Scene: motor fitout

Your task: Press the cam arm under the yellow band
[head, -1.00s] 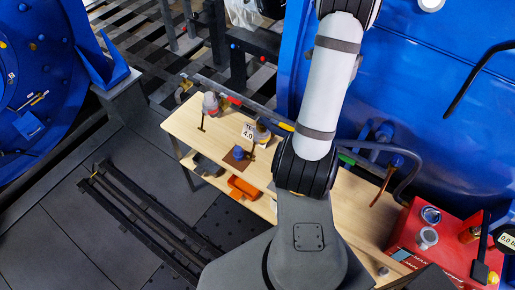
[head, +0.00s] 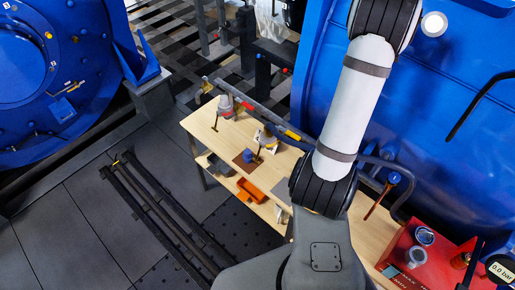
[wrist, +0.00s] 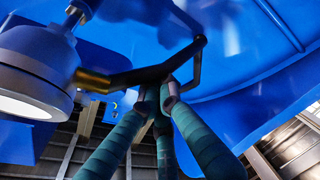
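My gripper is in neither view; in the head view my arm runs up past the top edge. In the wrist view a black bent bar (wrist: 140,76) with a dull yellow-brown end (wrist: 92,82) crosses below a blue housing (wrist: 140,35). Its right part bends up, then down towards several teal-wrapped cables (wrist: 115,145). I cannot tell whether this bar is the cam arm or its end the yellow band. In the head view a grey pole with red and yellow bands (head: 292,134) lies along the bench's far side.
A wooden bench (head: 205,125) holds tools and a blue part on a brown pad (head: 243,160). An orange bin (head: 250,190) sits below. A red box (head: 412,258) stands at the right beside a gauge (head: 500,269) reading 0.0 bar. A round lamp-like housing (wrist: 35,60) fills the wrist view's left side.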

